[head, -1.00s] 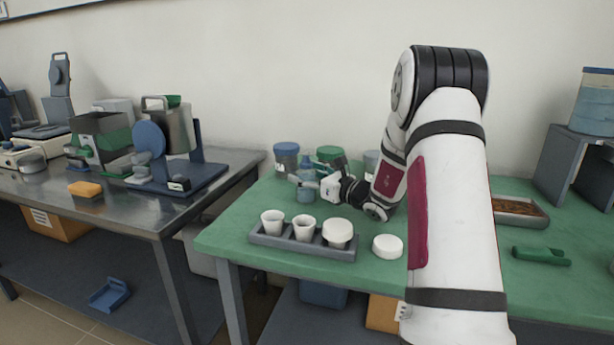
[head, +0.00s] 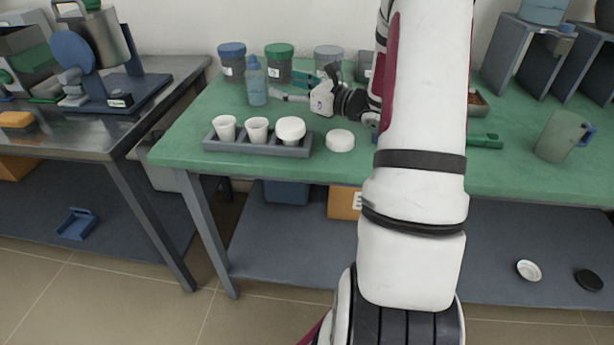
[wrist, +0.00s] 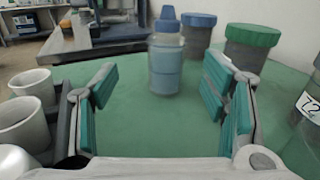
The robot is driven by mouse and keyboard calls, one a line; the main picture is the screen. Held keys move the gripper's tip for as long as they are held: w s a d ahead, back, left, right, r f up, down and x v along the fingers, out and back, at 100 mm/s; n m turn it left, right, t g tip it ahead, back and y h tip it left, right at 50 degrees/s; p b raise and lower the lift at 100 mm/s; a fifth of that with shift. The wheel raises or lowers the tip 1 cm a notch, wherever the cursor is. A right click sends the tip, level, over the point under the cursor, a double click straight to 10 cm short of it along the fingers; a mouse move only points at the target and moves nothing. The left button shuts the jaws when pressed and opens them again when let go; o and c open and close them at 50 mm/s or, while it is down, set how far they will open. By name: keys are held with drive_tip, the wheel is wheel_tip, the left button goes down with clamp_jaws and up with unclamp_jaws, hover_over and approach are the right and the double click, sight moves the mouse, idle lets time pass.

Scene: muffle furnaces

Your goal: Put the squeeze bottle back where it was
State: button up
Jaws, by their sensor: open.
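The squeeze bottle (head: 256,82) is translucent blue with a blue nozzle cap. It stands upright on the green table (head: 190,143), in front of the lidded jars. In the wrist view the squeeze bottle (wrist: 166,58) stands ahead, between and beyond the spread fingers. My gripper (head: 292,88) is just to the right of the bottle in the head view. In the wrist view my gripper (wrist: 160,98) is open, with teal finger pads apart and nothing between them. The bottle and the fingers look apart.
A blue-lidded jar (head: 232,62), a green-lidded jar (head: 279,63) and a grey-lidded jar (head: 328,60) stand behind. A grey tray (head: 236,146) with white cups lies in front, with a white lid (head: 340,140) beside it. A translucent jug (head: 560,135) stands at right.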

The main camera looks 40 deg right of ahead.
drive_tip(key=s+a+r+n+g+y, duration=0.1)
drive_tip(key=a+r+n+g+y, duration=0.2)
drive_tip(key=a, duration=0.5)
drive_tip(key=a+r+n+g+y, duration=0.1)
drive_tip(key=a+r+n+y, duration=0.2)
drive_tip(key=a+n, duration=0.35)
drive_tip(key=s+a+r+n+g+y, duration=0.1)
drive_tip(key=s+a+n+g, duration=0.35)
drive_tip(key=a, duration=0.35)
drive_tip(key=s+a+r+n+g+y, duration=0.1)
drive_tip(key=s+a+n+g, duration=0.25)
drive_tip(key=s+a, duration=0.4)
drive_tip(key=s+a+f+n+g+h, duration=0.1)
drive_tip(key=s+a+n+g+h, duration=0.2)
drive_tip(key=s, duration=0.4)
drive_tip(key=s+a+f+n+g+h, duration=0.1)
drive_tip(key=s+a+n+g+h, duration=0.2)
drive_tip(key=s+n, duration=0.4)
drive_tip(key=s+d+f+n+t+h, duration=0.1)
drive_tip(key=s+d+f+n+h, duration=0.1)
drive_tip(key=s+d+n+h, duration=0.3)
drive_tip(key=s+d+h, duration=0.1)
drive_tip(key=s+d, duration=0.1)
drive_tip(key=s, duration=0.2)
drive_tip(key=shift+s+f+n, duration=0.15)
drive_tip(key=shift+s+n, duration=0.2)
drive_tip(key=shift+s, duration=0.05)
